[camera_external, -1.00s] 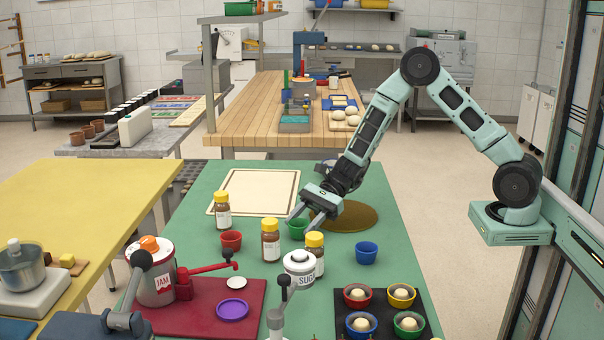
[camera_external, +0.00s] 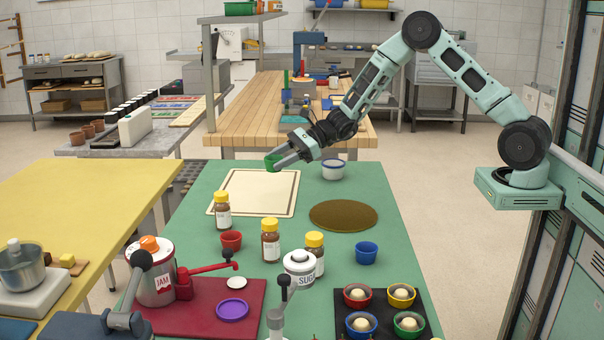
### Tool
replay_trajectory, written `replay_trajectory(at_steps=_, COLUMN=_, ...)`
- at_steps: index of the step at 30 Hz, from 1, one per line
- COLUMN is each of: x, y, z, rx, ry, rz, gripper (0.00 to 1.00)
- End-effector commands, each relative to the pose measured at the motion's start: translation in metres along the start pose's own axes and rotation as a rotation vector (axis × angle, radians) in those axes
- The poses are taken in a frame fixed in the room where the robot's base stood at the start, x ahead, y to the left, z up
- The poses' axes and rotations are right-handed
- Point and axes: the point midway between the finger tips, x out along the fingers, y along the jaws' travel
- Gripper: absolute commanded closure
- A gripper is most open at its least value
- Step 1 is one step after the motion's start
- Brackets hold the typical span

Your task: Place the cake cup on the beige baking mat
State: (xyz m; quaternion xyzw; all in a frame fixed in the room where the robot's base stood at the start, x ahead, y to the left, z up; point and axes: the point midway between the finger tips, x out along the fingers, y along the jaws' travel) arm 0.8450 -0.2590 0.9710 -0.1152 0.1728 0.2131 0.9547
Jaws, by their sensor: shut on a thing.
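The green cake cup (camera_external: 271,161) is held in my gripper (camera_external: 279,162), which is shut on it. The cup hangs in the air and appears over the far edge of the beige baking mat (camera_external: 240,203); its exact height is hard to tell. A red cup (camera_external: 231,240) and a blue cup (camera_external: 366,252) stand on the table nearer the camera.
Yellow-lidded jars (camera_external: 270,240) stand in front of the mat. A round brown mat (camera_external: 343,215) lies to its right, with a white and blue tub (camera_external: 333,169) behind. Filled cups sit on a dark tray (camera_external: 380,297). A jam pot (camera_external: 155,275) stands at the front left.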

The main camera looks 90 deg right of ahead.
Motion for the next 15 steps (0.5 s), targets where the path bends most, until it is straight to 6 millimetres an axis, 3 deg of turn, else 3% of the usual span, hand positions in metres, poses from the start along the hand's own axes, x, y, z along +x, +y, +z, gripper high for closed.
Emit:
replay_trajectory(at_steps=1, x=-0.009, y=-0.022, z=0.002, rx=0.027, ry=0.012, rz=-0.051, gripper=0.76)
replay_trajectory(at_steps=6, x=-0.023, y=-0.072, z=-0.021, rx=0.084, ry=0.034, rz=-0.193, gripper=0.76)
replay_trajectory(at_steps=10, x=-0.032, y=-0.093, z=-0.035, rx=0.110, ry=0.043, rz=-0.258, gripper=0.76)
replay_trajectory(at_steps=15, x=-0.030, y=-0.099, z=-0.055, rx=0.123, ry=0.048, rz=-0.285, gripper=0.76)
